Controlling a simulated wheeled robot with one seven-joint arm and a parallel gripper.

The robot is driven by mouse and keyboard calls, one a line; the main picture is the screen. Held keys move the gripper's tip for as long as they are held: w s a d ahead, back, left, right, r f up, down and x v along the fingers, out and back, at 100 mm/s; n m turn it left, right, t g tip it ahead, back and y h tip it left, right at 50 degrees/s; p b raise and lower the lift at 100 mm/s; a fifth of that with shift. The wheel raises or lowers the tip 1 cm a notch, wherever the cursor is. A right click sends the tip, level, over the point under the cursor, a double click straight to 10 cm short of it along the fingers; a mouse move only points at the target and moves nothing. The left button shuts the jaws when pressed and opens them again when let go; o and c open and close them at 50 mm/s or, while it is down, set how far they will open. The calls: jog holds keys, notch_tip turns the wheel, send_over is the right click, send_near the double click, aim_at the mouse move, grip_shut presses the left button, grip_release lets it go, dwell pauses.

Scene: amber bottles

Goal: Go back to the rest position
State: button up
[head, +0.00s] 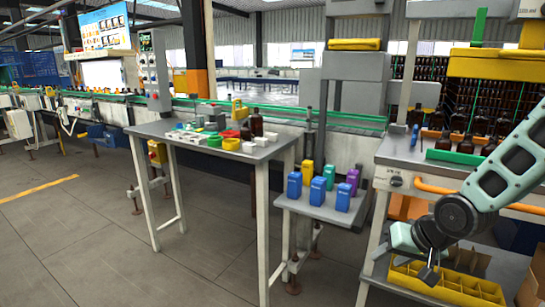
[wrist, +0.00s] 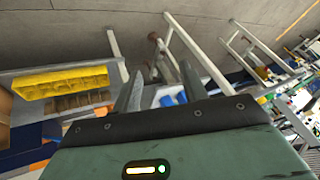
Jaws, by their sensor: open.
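My gripper (head: 428,276) hangs low at the right of the head view, at the end of my pale green arm, and points downward. It shows in front of the workstation's lower shelf and a yellow divided crate (head: 462,287). In the wrist view my gripper (wrist: 160,88) shows two grey fingers spread apart with nothing held between them. The floor and table legs show beyond the fingers.
A grey table (head: 165,128) holds small boxes, bowls and amber bottles (head: 256,125). A lower side table (head: 318,210) bears several blue, yellow, teal and purple boxes. More bottles stand on the right workstation (head: 400,150). The floor (head: 100,230) at left is clear.

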jog(key=s+a+r+n+g+h+p, duration=0.1)
jog(key=s+a+r+n, duration=0.3)
jog(key=s, duration=0.9)
jog(key=s+a+r+n+g+h+p, duration=0.1)
jog(key=s+a+r+n+g, duration=0.3)
jog(key=s, duration=0.9)
jog(key=a+r+n+p, duration=0.1)
jog(key=a+r, duration=0.2)
jog(key=a, duration=0.2)
jog(key=shift+a+g, duration=0.2)
jog(key=shift+g, duration=0.1)
